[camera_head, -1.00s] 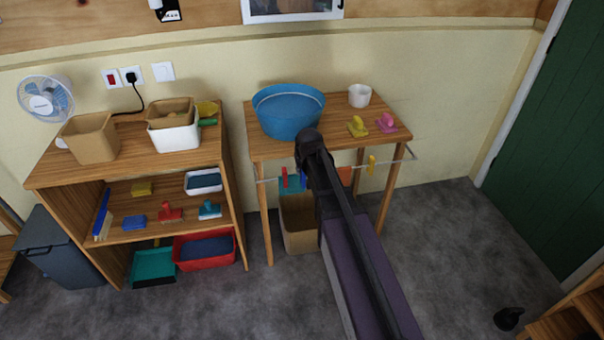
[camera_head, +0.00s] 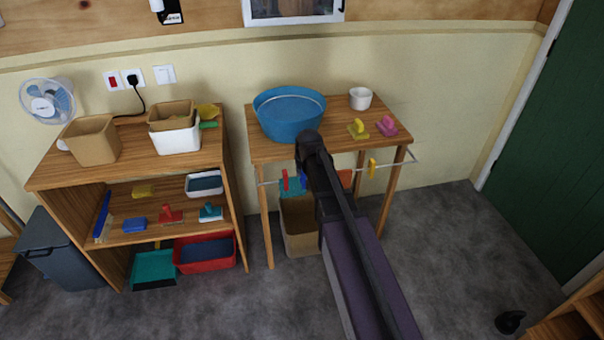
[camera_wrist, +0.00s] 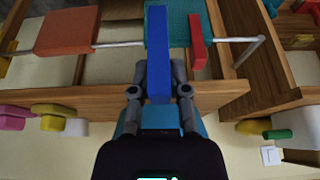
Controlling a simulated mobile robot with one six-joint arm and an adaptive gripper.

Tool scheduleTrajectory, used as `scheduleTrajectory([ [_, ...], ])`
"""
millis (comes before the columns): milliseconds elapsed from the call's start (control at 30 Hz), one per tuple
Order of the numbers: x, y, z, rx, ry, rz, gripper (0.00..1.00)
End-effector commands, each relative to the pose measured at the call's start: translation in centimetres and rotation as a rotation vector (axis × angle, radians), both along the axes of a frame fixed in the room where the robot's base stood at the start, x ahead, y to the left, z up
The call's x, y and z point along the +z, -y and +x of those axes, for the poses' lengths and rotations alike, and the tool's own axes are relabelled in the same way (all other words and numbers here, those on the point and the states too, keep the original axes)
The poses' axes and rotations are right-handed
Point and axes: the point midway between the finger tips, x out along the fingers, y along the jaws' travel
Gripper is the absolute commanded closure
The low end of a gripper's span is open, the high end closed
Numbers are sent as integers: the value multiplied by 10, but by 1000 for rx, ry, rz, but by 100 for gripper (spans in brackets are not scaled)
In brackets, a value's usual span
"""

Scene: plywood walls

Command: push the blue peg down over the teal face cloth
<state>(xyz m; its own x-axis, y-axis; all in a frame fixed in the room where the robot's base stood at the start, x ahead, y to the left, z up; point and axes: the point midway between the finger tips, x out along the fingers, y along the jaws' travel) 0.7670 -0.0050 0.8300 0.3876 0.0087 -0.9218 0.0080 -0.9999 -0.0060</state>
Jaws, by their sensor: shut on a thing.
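My gripper (camera_wrist: 158,88) is shut on the blue peg (camera_wrist: 157,55), with one finger on each side of it in the wrist view. The teal face cloth (camera_wrist: 182,22) hangs on the rail, and the peg overlaps its left part there. I cannot tell whether the peg's legs straddle the rail and cloth or stand in front of them. A red peg (camera_wrist: 196,38) is on the cloth's right part. In the head view the blue peg (camera_head: 303,180) and teal cloth (camera_head: 291,187) show just left of my arm, which hides the fingers.
An orange cloth (camera_wrist: 67,33) hangs further along the rail (camera_wrist: 120,44). A yellow peg (camera_head: 372,168) is clipped near the rail's right end in the head view. A blue basin (camera_head: 290,128) stands on the table above, and a cardboard-coloured bin (camera_head: 298,240) is below.

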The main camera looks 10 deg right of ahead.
Motion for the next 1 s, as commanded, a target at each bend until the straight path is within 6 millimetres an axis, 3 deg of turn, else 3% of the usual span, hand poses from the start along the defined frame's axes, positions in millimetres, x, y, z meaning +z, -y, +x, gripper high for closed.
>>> scheduleTrajectory([
  [1000,0,1,37,-2,0,0,99],
])
